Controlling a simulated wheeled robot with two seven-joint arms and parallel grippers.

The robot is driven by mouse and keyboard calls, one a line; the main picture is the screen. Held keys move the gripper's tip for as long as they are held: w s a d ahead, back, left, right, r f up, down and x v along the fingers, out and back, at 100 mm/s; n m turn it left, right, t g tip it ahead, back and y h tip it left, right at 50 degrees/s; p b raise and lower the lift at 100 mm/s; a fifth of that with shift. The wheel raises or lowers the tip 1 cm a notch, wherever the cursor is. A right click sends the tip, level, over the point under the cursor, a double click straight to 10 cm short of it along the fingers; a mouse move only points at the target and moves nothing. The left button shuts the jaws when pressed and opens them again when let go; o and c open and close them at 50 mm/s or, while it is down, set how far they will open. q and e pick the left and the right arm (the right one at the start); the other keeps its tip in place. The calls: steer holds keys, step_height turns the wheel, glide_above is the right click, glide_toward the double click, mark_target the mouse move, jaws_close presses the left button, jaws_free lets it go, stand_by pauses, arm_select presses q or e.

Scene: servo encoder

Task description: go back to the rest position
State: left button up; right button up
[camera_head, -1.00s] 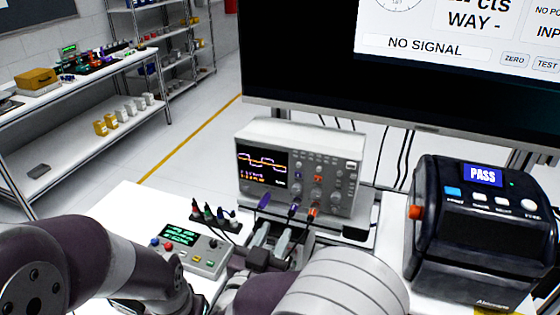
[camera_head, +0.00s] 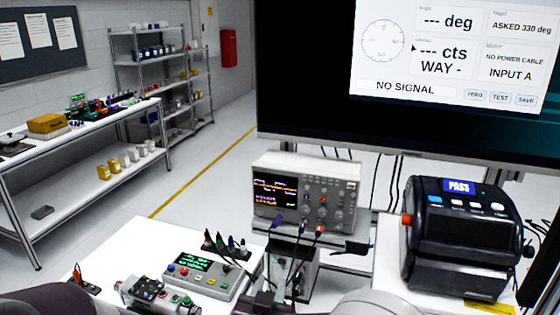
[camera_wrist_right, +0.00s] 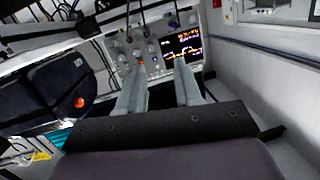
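My right gripper (camera_head: 274,279) is low in the middle of the head view, in front of the oscilloscope, partly lost among dark cables. In the right wrist view its two grey fingers (camera_wrist_right: 160,72) stand apart with nothing between them, so it is open. Part of my left arm shows at the lower left edge of the head view; its gripper does not show. The oscilloscope (camera_head: 304,190) shows traces on its screen and also appears beyond the fingers in the wrist view (camera_wrist_right: 150,48).
A control box (camera_head: 205,274) with coloured buttons and a silver-and-black motor unit (camera_head: 158,294) are on the white bench. The black label printer (camera_head: 462,240) reads PASS at right. The monitor (camera_head: 300,137) reads NO SIGNAL. Shelves (camera_head: 160,30) stand beyond open floor at left.

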step_height(320, 180, down, 3)
steer(key=w+d+n+g+y, duration=0.2)
steer(key=w+d+g+y, duration=0.1)
steer(key=s+d+f+g, duration=0.3)
steer(key=s+d+g, duration=0.2)
steer(key=s+d, duration=0.3)
steer(key=s+d+f+n+g, duration=0.1)
steer(key=s+d+f+g, duration=0.3)
steer(key=s+d, duration=0.5)
steer(key=s+g, duration=0.2)
steer(key=shift+d+g, duration=0.15)
steer(key=shift+g, duration=0.15)
steer(key=shift+f, duration=0.1)
stand_by(0.7)
